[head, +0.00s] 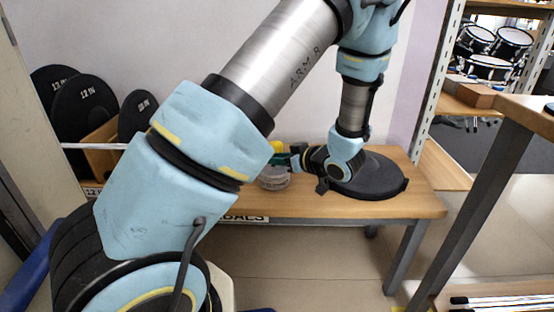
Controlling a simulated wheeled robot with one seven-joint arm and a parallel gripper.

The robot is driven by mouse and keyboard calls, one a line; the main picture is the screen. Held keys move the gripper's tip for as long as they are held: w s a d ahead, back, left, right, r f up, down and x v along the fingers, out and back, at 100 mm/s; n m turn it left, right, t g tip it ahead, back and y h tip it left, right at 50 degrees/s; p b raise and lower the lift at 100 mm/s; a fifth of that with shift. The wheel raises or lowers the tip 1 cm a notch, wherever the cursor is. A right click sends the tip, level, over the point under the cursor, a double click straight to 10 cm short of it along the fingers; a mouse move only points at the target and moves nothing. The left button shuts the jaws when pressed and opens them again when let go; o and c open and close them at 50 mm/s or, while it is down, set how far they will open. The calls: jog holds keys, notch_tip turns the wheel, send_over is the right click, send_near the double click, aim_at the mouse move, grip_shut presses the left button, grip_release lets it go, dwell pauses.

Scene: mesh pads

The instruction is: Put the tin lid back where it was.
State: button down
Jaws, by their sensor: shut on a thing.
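A small round greyish tin (274,179) stands on the wooden bench, left of my wrist. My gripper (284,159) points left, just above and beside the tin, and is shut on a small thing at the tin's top. That thing looks like the tin lid, but it is tiny and partly hidden by my fingers and arm. I cannot tell whether the lid touches the tin.
A black round pad (378,180) lies on the wooden bench (425,203), under and right of my wrist. Black discs (86,116) lean by the wall at left. A green and yellow thing (279,147) sits behind the gripper. A shelf post (436,80) stands right.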

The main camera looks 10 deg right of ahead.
jog(key=shift+f, duration=0.4)
jog(key=c, duration=0.6)
grip_release()
jog(key=shift+c, duration=0.2)
jog(key=shift+r, duration=0.15)
